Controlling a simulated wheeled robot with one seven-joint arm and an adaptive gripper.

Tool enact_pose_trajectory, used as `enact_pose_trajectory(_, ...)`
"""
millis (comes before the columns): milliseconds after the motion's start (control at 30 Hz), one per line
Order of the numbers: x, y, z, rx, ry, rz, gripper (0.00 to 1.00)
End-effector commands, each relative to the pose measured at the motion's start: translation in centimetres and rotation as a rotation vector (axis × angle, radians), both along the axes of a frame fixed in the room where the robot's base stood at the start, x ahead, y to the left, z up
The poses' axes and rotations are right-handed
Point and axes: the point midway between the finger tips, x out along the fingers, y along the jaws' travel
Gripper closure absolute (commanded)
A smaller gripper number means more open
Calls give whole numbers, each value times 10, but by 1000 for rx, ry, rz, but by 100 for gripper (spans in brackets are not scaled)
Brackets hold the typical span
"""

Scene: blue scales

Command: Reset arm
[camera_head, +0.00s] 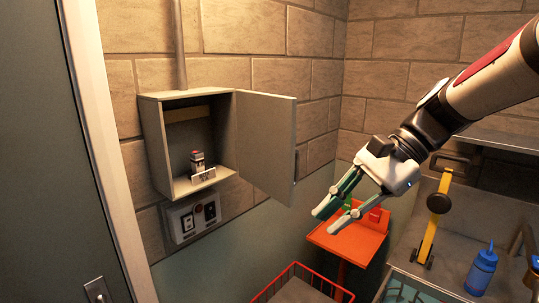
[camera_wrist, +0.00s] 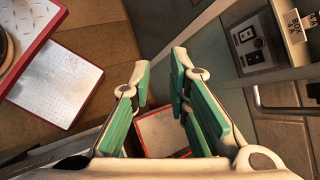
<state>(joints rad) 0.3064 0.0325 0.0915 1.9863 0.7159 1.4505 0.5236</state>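My gripper (camera_head: 327,220) is at the end of my arm, which reaches in from the upper right.
A grey cabinet (camera_head: 150,145) hangs open, its door (camera_head: 265,145) swung right. A red-topped switch (camera_head: 197,160) is inside. A switch panel (camera_head: 180,224) is below.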

Motion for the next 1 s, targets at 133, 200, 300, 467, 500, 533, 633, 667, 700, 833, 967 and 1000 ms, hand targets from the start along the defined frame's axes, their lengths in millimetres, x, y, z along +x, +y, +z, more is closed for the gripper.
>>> enact_pose_trajectory(133,-43,-7,-7,-208,-193,138,84)
enact_pose_trajectory(200,-61,-14,-10,-302,-283,208,84)
enact_pose_trajectory(300,-83,-27,-15,-432,-410,313,84)
enact_pose_trajectory(467,-111,-49,-20,-632,-613,490,84)
enact_pose_trajectory(500,-116,-55,-21,-676,-660,533,84)
enact_pose_trajectory(533,-119,-59,-21,-707,-691,562,84)
enact_pose_trajectory(633,-128,-69,-22,-794,-780,645,84)
enact_pose_trajectory(667,-130,-71,-22,-813,-800,665,84)
enact_pose_trajectory(700,-131,-73,-22,-836,-824,687,84)
enact_pose_trajectory(833,-134,-78,-23,-879,-865,730,84)
enact_pose_trajectory(967,-135,-79,-23,-886,-871,739,84)
enact_pose_trajectory(1000,-135,-79,-23,-886,-871,739,84)
